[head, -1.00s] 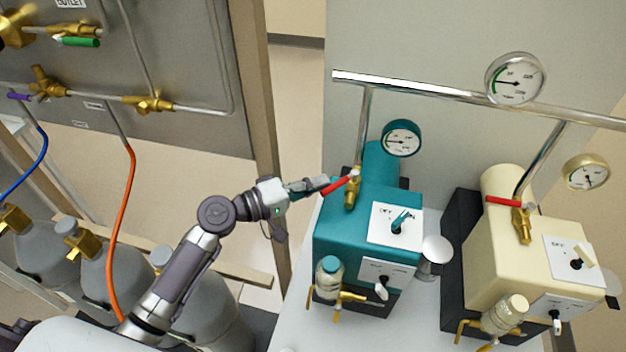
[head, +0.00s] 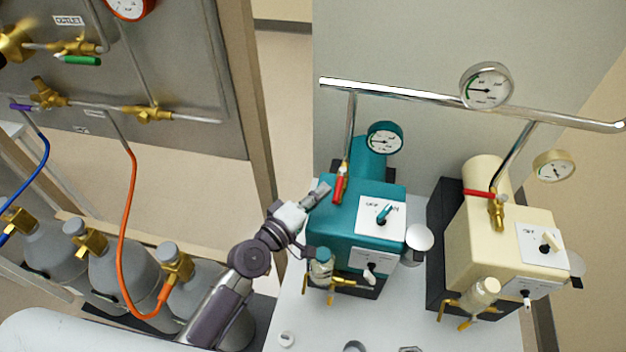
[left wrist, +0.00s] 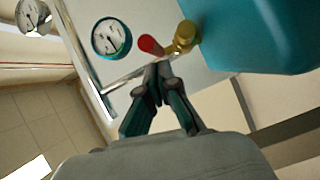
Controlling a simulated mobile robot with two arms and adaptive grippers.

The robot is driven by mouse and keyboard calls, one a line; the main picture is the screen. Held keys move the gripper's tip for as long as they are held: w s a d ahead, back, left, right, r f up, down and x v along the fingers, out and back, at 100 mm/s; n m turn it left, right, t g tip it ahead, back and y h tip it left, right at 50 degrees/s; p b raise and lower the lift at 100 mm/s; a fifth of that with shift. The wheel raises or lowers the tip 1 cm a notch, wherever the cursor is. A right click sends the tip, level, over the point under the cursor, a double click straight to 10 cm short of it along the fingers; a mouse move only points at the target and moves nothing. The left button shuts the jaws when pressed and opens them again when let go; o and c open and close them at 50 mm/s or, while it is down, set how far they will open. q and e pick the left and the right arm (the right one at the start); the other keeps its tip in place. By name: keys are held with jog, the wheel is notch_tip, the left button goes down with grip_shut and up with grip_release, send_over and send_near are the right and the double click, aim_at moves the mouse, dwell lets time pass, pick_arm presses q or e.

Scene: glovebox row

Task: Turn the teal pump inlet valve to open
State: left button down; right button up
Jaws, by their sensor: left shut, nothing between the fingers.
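The teal pump (head: 325,222) stands on the light bench with its inlet pipe (head: 350,125) rising behind it. Its inlet valve has a red handle (head: 340,186), which lies roughly in line with the pipe. In the left wrist view the red handle (left wrist: 150,45) points toward the camera beside the brass valve body (left wrist: 184,36). My left gripper (head: 326,188) is shut and empty, just left of the handle. In the left wrist view its fingertips (left wrist: 158,68) are close below the handle; I cannot tell whether they touch it. My right gripper is out of view.
A cream pump (head: 485,245) stands to the right, its red handle (head: 479,194) crosswise to its pipe. A glass bottle (head: 321,270) is on the teal pump's front, near my left wrist. A chrome manifold (head: 420,104) runs behind both pumps. Gas cylinders (head: 120,275) stand left.

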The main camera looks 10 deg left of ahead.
pick_arm(q)
jog(key=shift+s+d+f, duration=0.1)
jog(key=shift+s+d, duration=0.1)
jog(key=shift+d, duration=0.35)
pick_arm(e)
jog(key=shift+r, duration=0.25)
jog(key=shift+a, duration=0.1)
pick_arm(q)
jog(key=shift+s+d+f, duration=0.1)
jog(key=shift+d, duration=0.05)
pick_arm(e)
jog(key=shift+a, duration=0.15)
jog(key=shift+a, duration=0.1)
